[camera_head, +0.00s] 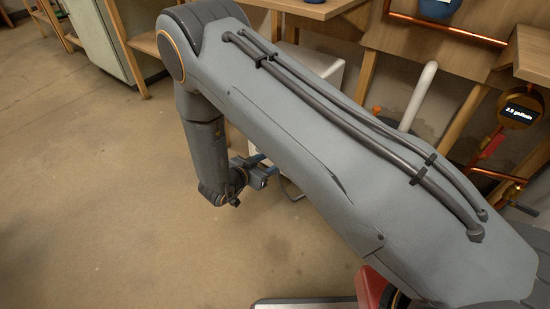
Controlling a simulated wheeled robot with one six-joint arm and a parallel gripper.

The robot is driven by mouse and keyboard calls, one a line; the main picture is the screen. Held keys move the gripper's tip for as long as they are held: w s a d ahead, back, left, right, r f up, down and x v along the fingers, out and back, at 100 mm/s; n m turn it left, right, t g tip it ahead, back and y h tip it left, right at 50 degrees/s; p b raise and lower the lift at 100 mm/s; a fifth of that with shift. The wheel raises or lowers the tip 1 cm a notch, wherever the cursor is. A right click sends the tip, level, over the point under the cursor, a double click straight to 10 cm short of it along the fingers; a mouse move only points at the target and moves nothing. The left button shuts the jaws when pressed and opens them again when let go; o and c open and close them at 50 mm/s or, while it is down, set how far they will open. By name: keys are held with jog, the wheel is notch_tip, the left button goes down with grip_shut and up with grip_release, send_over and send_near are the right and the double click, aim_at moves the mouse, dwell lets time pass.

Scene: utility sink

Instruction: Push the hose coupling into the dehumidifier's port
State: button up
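My gripper (264,172) is small in the head view, low beside a white box-shaped appliance (325,66). Whether its fingers are open or shut, and whether they hold anything, is too small to tell. The white appliance may be the dehumidifier; my arm covers most of it, and no port shows. I cannot make out the hose coupling. A thin dark line (291,193) curves on the pale surface just right of my gripper; I cannot tell what it is.
My arm crosses the middle of the view. A white upright pipe (418,97), a copper pipe (446,29) and a round gauge reading about 2.9 gallons (519,109) stand at the right. Wooden shelving (140,42) is at the upper left. The concrete floor (90,190) at left is clear.

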jog(key=shift+p+v, duration=0.35)
jog(key=shift+v, duration=1.55)
